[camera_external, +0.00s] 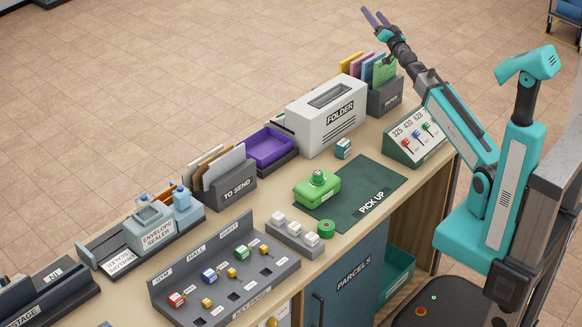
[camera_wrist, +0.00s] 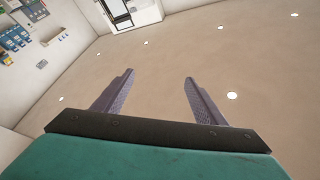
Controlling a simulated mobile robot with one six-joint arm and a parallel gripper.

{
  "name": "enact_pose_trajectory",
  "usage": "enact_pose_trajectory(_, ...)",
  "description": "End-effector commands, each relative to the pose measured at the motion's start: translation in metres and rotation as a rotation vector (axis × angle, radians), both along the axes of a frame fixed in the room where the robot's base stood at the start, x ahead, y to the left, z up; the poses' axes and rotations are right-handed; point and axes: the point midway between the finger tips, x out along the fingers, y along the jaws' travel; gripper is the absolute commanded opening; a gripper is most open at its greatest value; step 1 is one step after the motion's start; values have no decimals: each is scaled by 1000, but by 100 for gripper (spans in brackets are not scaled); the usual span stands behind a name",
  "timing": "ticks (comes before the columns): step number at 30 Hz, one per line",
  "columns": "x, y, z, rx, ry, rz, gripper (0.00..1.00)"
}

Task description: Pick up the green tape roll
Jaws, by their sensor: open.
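The green tape roll (camera_external: 326,229) is a small green ring with a dark centre. It lies on the counter (camera_external: 377,148) at the near left edge of the dark green "PICK UP" mat, close to the counter's front edge. My gripper (camera_external: 372,14) is raised high above the far end of the counter, far from the roll. Its two fingers are spread apart with nothing between them, as the wrist view (camera_wrist: 158,92) also shows. The wrist view faces a plain surface and walls; the tape roll is not in it.
A green box-like item (camera_external: 317,190) sits on the mat (camera_external: 372,191). A grey block with white pieces (camera_external: 296,235) is just left of the roll. A small teal-and-white cube (camera_external: 343,148) stands behind.

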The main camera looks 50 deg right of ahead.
Motion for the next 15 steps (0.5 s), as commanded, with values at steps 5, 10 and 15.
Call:
enact_pose_trajectory(5, 21, 74, -8, 93, 58, 123, 65)
enact_pose_trajectory(10, 34, 140, -18, 182, 122, 224, 65)
enact_pose_trajectory(15, 38, 207, -28, 266, 192, 315, 65)
